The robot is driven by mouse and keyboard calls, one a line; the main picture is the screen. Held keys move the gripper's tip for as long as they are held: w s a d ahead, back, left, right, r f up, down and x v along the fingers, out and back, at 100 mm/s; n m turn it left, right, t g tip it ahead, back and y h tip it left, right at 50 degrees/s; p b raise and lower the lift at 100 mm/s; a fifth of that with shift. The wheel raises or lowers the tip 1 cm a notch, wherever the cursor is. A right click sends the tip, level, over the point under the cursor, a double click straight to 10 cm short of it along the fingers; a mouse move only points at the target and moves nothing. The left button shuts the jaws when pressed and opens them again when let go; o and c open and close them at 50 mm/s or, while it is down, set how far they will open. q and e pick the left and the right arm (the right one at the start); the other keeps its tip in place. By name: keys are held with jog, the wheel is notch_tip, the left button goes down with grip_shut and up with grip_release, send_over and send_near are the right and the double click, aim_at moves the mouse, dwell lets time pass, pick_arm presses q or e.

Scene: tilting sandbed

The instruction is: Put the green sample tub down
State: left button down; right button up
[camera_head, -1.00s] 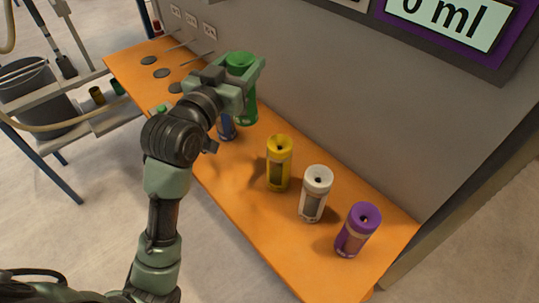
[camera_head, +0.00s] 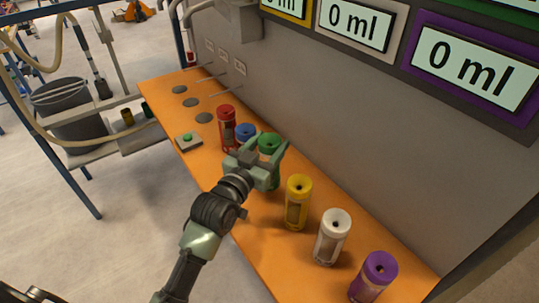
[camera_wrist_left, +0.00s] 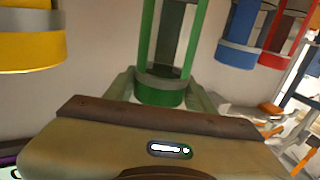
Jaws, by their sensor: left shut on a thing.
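The green tub (camera_head: 269,143) stands upright in the row of tubs on the orange bench, between the blue tub and the yellow tub. My left gripper (camera_head: 264,160) is shut on it, with a finger on either side. The left wrist view shows the green tub (camera_wrist_left: 160,92) between the fingers (camera_wrist_left: 160,88). My right gripper is not in view.
The blue tub (camera_head: 245,132) and red tub (camera_head: 227,124) stand close behind to the left. The yellow tub (camera_head: 298,203), white tub (camera_head: 333,238) and purple tub (camera_head: 374,277) line the bench (camera_head: 262,239) to the right. A green-button box (camera_head: 188,141) sits left.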

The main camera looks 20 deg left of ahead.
pick_arm(q)
notch_tip(320, 180, down, 4)
jog(key=shift+r, duration=0.2)
jog(key=shift+f, duration=0.2)
jog(key=shift+f, duration=0.15)
jog(key=c, duration=0.5)
grip_release()
jog(key=shift+s+a+b, duration=0.35)
jog(key=shift+s+b, duration=0.1)
jog(key=shift+s, duration=1.55)
jog(key=shift+s+a+b, duration=0.4)
jog(key=shift+s, duration=1.55)
jog(key=shift+s+a+b, duration=0.35)
jog(key=shift+s+b, duration=0.1)
jog(key=shift+s, duration=1.55)
